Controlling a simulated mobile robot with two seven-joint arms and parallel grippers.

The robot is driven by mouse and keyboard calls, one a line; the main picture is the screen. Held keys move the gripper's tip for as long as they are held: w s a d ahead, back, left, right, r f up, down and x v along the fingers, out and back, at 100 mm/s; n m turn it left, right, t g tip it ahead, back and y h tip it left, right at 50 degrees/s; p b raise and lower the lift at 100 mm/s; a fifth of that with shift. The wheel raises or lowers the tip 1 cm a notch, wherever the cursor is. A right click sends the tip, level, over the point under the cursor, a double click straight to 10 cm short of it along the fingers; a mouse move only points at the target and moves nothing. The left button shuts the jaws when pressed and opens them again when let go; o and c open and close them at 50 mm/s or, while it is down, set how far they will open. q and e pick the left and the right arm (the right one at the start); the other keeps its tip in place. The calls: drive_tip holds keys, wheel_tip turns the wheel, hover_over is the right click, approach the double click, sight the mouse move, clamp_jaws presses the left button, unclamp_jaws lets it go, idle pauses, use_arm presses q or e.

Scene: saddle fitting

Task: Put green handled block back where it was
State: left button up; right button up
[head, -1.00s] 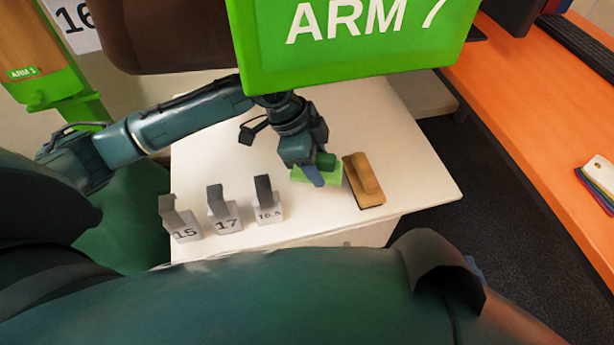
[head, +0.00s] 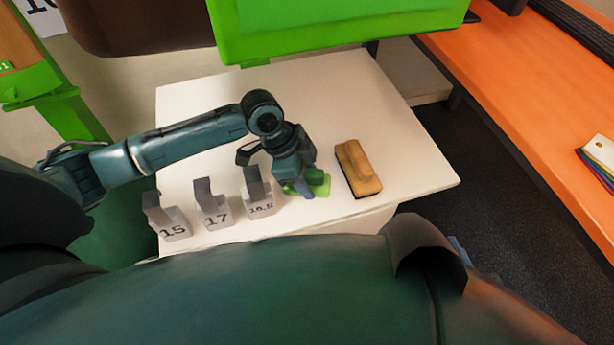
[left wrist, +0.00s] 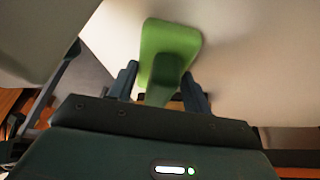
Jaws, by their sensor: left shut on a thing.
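The green handled block (head: 319,184) is at my left gripper (head: 300,188) in the head view, on or just above the white table between the 16.5 block and a tan handled block. In the left wrist view the green block (left wrist: 170,42) lies between the two fingers of my left gripper (left wrist: 158,85), which is shut on its handle. The gripper hides part of the block in the head view, and I cannot tell whether its underside touches the table. My right gripper is not in view.
The white table (head: 400,130) also bears the tan handled block (head: 358,168) and grey blocks marked 15 (head: 173,229), 17 (head: 214,217) and 16.5 (head: 261,206). A large green panel (head: 340,25) stands behind. An orange desk (head: 500,70) is at right. The table's right side is clear.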

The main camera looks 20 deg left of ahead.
use_arm(q)
drive_tip(key=o, duration=0.9)
drive_tip(key=shift+o, duration=0.2)
drive_tip(key=w+p+v, duration=0.1)
drive_tip(key=p+v, duration=0.2)
drive_tip(key=v, duration=0.9)
drive_tip(key=shift+s, duration=0.45)
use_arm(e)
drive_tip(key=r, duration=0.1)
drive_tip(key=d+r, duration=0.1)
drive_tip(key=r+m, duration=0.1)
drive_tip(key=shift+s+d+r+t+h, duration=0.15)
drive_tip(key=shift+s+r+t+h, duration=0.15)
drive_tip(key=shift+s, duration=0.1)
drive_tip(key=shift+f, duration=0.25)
